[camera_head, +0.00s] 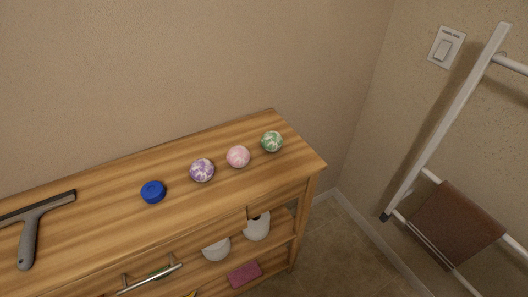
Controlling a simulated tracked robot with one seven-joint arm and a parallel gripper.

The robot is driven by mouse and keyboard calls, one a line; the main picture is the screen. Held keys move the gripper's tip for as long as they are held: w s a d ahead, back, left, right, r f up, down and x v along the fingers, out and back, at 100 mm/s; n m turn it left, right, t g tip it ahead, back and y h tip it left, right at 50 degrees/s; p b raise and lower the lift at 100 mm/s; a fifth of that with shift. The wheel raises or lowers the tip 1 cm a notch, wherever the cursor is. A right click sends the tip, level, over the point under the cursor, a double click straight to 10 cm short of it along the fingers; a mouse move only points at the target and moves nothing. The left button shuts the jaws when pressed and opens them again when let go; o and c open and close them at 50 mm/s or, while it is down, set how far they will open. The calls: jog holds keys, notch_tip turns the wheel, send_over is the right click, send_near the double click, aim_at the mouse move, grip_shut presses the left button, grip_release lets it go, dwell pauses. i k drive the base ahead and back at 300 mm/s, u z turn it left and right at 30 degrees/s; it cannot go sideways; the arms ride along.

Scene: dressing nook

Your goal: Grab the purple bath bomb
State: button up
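The purple bath bomb (202,170) is a purple and white marbled ball. It sits on top of the wooden cabinet (110,222), between a blue round object and a pink ball. A pink and white bath bomb (238,156) is just to its right, a small gap apart. A green and white bath bomb (271,141) is farther right, near the cabinet's right end. My gripper is not in view.
A blue round object (153,192) lies left of the purple ball. A grey squeegee (31,234) lies at the far left. White rolls (257,227) and a pink item (244,274) are on the shelves below. A towel rack (452,115) with a brown towel (455,228) stands right.

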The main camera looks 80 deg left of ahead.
aim_at(202, 170)
jog(key=z, duration=0.15)
jog(key=i, duration=0.45)
jog(key=u, duration=2.5)
jog(key=i, duration=0.15)
jog(key=u, duration=1.9)
jog(key=i, duration=0.4)
jog(key=z, duration=0.35)
jog(key=k, duration=0.4)
jog(key=u, duration=0.15)
